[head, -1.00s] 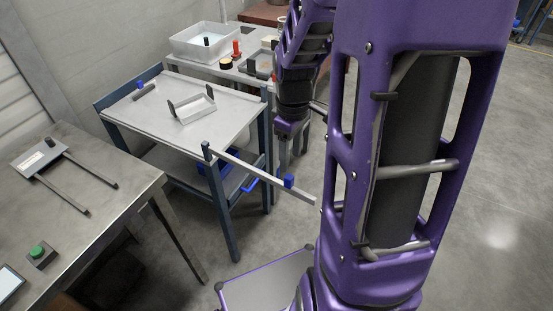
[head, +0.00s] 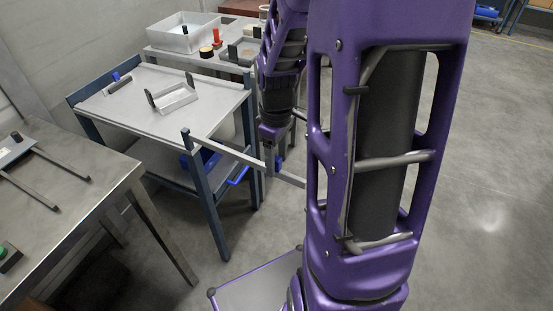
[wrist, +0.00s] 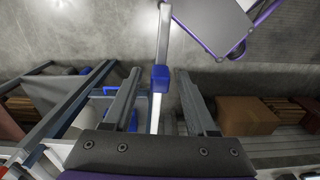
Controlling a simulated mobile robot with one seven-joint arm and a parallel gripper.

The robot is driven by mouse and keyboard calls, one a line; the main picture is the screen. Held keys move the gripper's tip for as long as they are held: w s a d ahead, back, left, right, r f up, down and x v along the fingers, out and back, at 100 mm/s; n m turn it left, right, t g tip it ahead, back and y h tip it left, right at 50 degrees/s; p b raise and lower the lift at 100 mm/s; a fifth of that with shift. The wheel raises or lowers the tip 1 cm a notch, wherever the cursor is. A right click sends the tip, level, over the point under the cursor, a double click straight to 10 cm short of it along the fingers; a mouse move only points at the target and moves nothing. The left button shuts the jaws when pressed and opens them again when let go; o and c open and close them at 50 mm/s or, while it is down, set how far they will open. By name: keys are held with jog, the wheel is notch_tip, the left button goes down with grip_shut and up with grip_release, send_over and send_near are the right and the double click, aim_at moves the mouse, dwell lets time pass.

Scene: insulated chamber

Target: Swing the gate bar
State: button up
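The gate bar (head: 228,150) is a long grey bar reaching right from a dark post (head: 196,165) at the front corner of the blue-legged table. In the wrist view the bar (wrist: 163,35) runs lengthwise, with a blue block (wrist: 160,78) around it. My gripper (wrist: 160,72) is open, one finger on each side of the bar and blue block, with a visible gap at both sides. In the head view my gripper (head: 275,140) is just above the bar's outer part; its fingers are mostly hidden there.
The blue-legged table (head: 205,115) holds a small grey tray (head: 178,98). A steel bench (head: 85,205) stands at the left. A back table carries a white bin (head: 183,33) and small items. The floor (head: 480,190) at the right is clear.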

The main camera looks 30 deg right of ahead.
grip_shut()
dwell(1.3)
